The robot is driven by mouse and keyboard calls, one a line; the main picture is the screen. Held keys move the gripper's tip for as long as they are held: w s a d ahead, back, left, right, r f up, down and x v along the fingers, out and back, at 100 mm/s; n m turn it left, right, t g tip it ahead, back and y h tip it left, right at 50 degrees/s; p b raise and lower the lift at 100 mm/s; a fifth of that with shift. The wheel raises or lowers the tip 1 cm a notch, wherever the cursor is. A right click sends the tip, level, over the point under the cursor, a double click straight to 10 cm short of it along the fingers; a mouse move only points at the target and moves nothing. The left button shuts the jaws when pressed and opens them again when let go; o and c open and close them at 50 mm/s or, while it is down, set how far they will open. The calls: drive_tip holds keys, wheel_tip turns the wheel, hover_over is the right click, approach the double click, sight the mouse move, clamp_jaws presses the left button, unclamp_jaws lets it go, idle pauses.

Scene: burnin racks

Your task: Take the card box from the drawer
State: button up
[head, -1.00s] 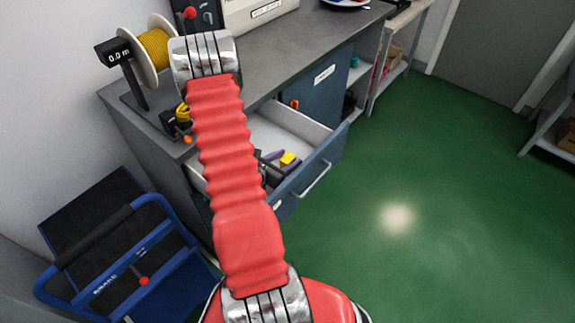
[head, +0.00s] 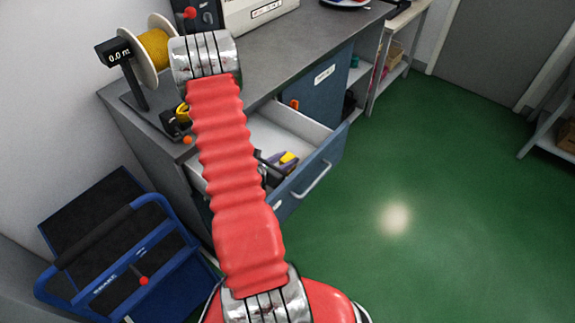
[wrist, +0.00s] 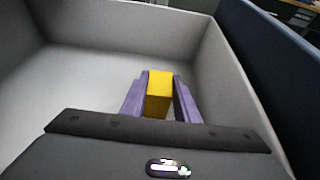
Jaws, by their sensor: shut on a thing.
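The card box is a small yellow block (wrist: 159,92). In the wrist view it sits between the two purple fingers of my gripper (wrist: 160,100), which is shut on it. Below them is the pale inside of the open drawer (wrist: 70,75). In the head view the yellow box (head: 288,158) shows inside the drawer's outline, beside a purple finger of my gripper (head: 284,163). My red arm hides part of the drawer. I cannot tell whether the box touches the drawer floor.
The drawer front (head: 318,178) with its handle stands out over the green floor. A grey worktop (head: 285,58) lies above, with a yellow wire spool (head: 157,50) at its left end. A blue folding trolley (head: 120,250) stands at lower left.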

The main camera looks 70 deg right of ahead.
sight(286, 159)
drive_tip(key=shift+c, duration=0.3)
drive_tip(key=shift+r, duration=5)
drive_tip(key=shift+w, duration=0.1)
